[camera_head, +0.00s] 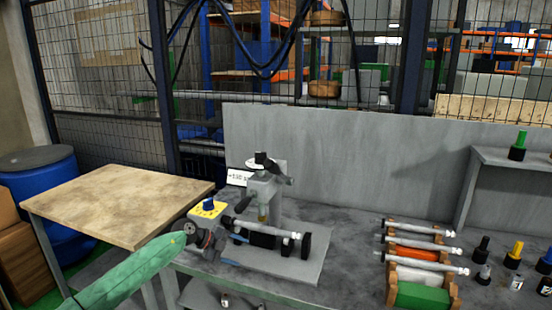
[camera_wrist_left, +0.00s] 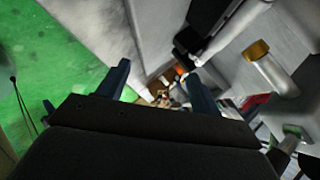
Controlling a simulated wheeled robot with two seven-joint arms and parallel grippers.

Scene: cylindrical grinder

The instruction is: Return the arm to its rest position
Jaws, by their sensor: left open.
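My left arm (camera_head: 125,275), in a green sleeve, comes in from the lower left of the head view. Its left gripper (camera_head: 232,250) is at the front left of the grinder (camera_head: 263,190), with blue fingertips by the machine's near side; whether they touch it I cannot tell. In the left wrist view the two dark blue fingers (camera_wrist_left: 158,82) stand wide apart, with nothing held between them. A metal shaft (camera_head: 265,229) lies horizontally in the grinder. My right gripper is not in view.
A rack (camera_head: 452,292) with several shafts stands to the right on the grey bench (camera_head: 345,235). Bottles (camera_head: 482,249) stand farther right. A wooden-topped table (camera_head: 120,200) and blue barrel (camera_head: 40,165) are at the left. Green floor (camera_wrist_left: 65,60) shows in the wrist view.

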